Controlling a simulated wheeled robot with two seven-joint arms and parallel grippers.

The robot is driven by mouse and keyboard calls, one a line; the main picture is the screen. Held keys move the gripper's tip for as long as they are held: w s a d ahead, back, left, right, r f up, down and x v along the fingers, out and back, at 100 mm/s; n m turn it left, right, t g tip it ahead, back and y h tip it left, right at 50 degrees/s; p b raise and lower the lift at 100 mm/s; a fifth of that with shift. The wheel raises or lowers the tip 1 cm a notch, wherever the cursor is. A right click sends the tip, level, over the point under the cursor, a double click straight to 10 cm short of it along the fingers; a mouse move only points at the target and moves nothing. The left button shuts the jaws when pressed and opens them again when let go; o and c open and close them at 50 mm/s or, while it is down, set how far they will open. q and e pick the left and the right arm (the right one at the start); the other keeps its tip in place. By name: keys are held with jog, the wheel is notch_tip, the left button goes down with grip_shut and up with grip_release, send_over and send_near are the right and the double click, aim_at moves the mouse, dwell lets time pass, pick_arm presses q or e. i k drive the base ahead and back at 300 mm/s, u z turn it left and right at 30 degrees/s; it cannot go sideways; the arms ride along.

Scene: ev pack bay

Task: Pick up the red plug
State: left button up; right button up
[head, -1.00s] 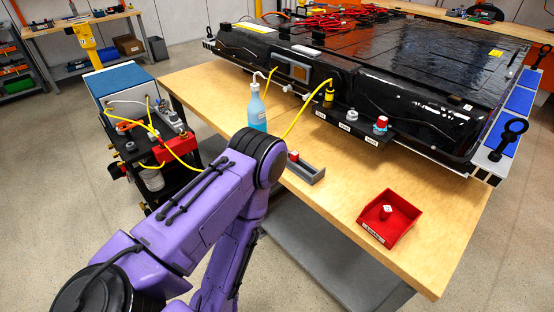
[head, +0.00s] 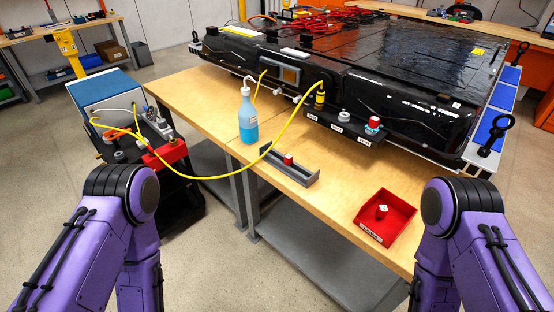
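Several red pieces show in the head view. One small red piece with a white mark on top (head: 382,211) stands inside the red bin (head: 405,229) at the table's front right. Another small red piece (head: 288,160) sits in the grey slotted tray (head: 302,178) near the table's front edge. A red-topped piece with a pale blue-white base (head: 374,123) is on the labelled black shelf of the battery pack. I cannot tell from their shapes which is the plug. My two purple arms come in at the lower left and lower right. Both grippers are out of view.
A blue-liquid bottle (head: 248,120) stands left of the tray. A yellow cable (head: 217,178) loops from the cart (head: 105,92) past the table's front edge to the black battery pack (head: 410,95). The wooden table (head: 338,190) is bare between tray and bin.

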aim_at(289, 157)
jog(key=u, duration=1.65)
jog(key=i, duration=1.8)
jog(key=z, duration=2.25)
